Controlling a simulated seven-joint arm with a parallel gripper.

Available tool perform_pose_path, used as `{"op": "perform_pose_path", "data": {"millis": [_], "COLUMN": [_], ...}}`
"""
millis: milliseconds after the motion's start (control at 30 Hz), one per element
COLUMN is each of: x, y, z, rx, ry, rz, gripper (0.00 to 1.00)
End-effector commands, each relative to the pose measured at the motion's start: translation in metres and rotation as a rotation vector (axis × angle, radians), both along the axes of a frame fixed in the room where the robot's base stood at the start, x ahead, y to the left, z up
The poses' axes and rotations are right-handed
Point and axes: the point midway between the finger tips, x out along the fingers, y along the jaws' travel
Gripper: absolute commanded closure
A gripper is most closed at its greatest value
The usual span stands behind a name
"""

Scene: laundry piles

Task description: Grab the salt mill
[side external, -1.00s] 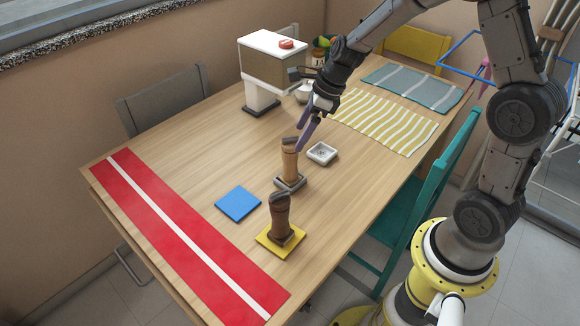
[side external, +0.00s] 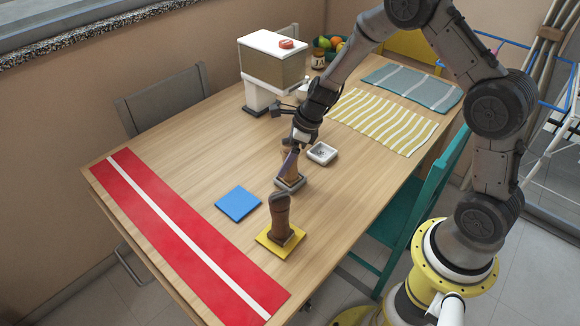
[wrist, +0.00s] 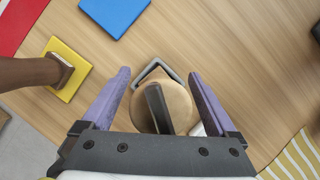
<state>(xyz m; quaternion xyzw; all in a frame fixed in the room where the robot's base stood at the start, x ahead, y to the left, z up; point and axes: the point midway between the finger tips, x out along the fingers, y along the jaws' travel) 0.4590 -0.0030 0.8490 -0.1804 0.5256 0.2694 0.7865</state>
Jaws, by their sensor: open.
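A light wooden mill (side external: 293,172) with a dark top piece (wrist: 157,108) stands upright on a grey square base (side external: 289,185). A dark brown mill (side external: 280,218) stands on a yellow square (side external: 270,248); it also shows in the wrist view (wrist: 25,72). I cannot tell from labels which is the salt mill. My gripper (side external: 289,160) is over the light mill and hides its upper part in the side view. In the wrist view its purple fingers (wrist: 160,76) are open, one on each side of the light mill, with gaps to it.
A small white dish (side external: 322,153) sits right beside the light mill. A blue square (side external: 238,204) lies to the left and a red runner (side external: 190,235) further left. A white-topped dispenser (side external: 273,62) stands behind. A striped yellow mat (side external: 385,122) lies to the right.

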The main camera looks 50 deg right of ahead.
Motion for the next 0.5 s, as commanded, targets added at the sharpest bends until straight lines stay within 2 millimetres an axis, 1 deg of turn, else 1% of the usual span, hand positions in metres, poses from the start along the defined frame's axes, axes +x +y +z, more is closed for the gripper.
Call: {"op": "perform_pose_path", "data": {"millis": [100, 133, 267, 300, 367, 400, 467, 500], "x": [0.0000, 0.0000, -0.0001, -0.0001, -0.0002, -0.0002, -0.0001, -0.0002], "y": [0.0000, 0.0000, 0.0000, 0.0000, 0.0000, 0.0000, 0.0001, 0.0000], "z": [0.0003, 0.0003, 0.0005, 0.0005, 0.0006, 0.0006, 0.0006, 0.0007], "rx": [0.000, 0.000, 0.000, 0.000, 0.000, 0.000, 0.000, 0.000], "ry": [0.000, 0.000, 0.000, 0.000, 0.000, 0.000, 0.000, 0.000], "rz": [0.000, 0.000, 0.000, 0.000, 0.000, 0.000, 0.000, 0.000], "gripper": [0.07, 0.10, 0.34, 0.41, 0.52, 0.59, 0.70, 0.77]}}
